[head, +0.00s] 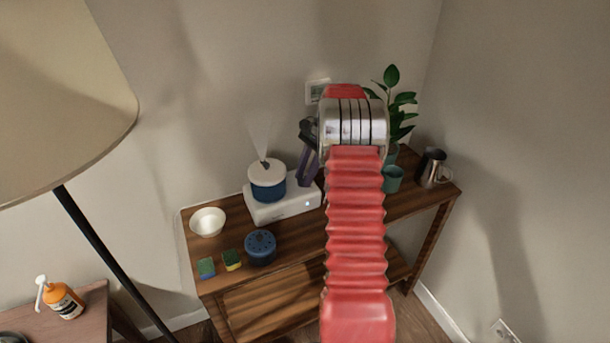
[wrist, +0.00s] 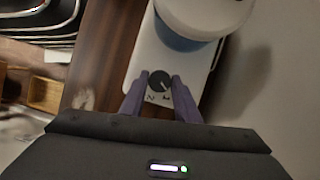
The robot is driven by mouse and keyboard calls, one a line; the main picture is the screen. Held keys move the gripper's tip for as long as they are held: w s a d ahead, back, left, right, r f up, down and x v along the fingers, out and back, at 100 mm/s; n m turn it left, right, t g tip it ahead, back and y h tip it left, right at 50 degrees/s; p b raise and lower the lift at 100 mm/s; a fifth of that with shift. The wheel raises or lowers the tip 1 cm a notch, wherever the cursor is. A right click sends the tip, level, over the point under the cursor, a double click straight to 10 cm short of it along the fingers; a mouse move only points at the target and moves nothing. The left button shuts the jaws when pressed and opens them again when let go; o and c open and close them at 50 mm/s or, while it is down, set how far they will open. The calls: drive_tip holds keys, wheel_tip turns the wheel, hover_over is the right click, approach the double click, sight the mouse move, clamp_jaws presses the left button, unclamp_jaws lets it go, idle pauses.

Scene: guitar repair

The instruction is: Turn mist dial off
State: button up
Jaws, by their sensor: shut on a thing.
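The mist maker has a white base (head: 283,207) and a blue tank (head: 268,188) with a white lid. It stands on the wooden table, and a pale plume of mist rises from the top. My gripper (head: 304,180) reaches down to the right end of the base. In the wrist view, the black mist dial (wrist: 159,79) with a light pointer mark sits on the white base, with printed marks beside it. The purple fingers of my gripper (wrist: 160,84) are shut on the dial, one on each side. The dial is hidden in the head view.
A floor lamp (head: 60,90) stands at left.

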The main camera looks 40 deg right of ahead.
sight(304, 177)
drive_tip(key=n+g, duration=0.1)
drive_tip(key=n, duration=0.1)
drive_tip(key=n+g, duration=0.1)
drive_tip(key=n, duration=0.4)
drive_tip(key=shift+w+g+h, duration=0.25)
drive_tip(key=shift+g+h, duration=0.15)
drive_tip(key=o, duration=1)
drive_tip(key=shift+r, duration=0.1)
wheel_tip(304, 177, up, 10)
drive_tip(key=shift+f, duration=0.15)
idle(0.5)
